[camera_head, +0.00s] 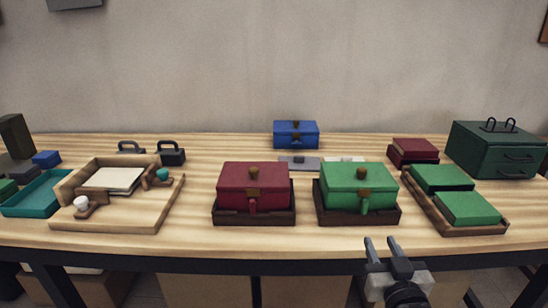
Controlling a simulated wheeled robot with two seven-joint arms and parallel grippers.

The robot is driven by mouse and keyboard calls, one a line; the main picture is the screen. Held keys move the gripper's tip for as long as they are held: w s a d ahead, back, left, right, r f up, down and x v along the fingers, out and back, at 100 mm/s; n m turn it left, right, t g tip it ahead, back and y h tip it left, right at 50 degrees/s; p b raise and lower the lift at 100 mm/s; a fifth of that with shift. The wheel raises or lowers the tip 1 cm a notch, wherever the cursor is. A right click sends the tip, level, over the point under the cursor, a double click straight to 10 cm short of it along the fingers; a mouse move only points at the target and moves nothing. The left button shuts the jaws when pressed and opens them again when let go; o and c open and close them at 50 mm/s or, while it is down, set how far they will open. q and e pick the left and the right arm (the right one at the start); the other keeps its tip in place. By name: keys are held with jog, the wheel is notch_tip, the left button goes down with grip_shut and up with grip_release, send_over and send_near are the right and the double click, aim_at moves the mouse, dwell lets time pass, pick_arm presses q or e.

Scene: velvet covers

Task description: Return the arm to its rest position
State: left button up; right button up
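My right gripper (381,249) is in the head view at the lower right, in front of the table's front edge and below the green box. Its two fingers point up and stand apart with a gap, and nothing shows between them. It touches nothing that I can see. My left gripper and arm are not in the picture. The green box (340,188) with a brown knob sits in a dark tray near the front. A red box (238,184) with a brown knob sits in a dark tray to its left.
The wooden table (200,239) has a dark front edge. A wooden tray (110,222) and a teal tray (20,208) stand left. A tray with two green blocks (468,209) and a dark green chest (496,150) stand right. A blue box (296,133) is at the back.

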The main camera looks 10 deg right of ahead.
jog(key=s+a+f+n+g+y, duration=0.2)
jog(key=s+a+f+g+y, duration=0.1)
jog(key=s+a+f, duration=0.4)
jog(key=s+a+f+n+g+y, duration=0.2)
jog(key=s+a+f, duration=0.4)
jog(key=a, duration=0.5)
jog(key=s+g+y, duration=0.1)
jog(key=y, duration=0.1)
jog(key=shift+s+f+n+g+y+p, duration=0.2)
jog(key=shift+f+n+g+y+p, duration=0.1)
jog(key=shift+f+g, duration=0.1)
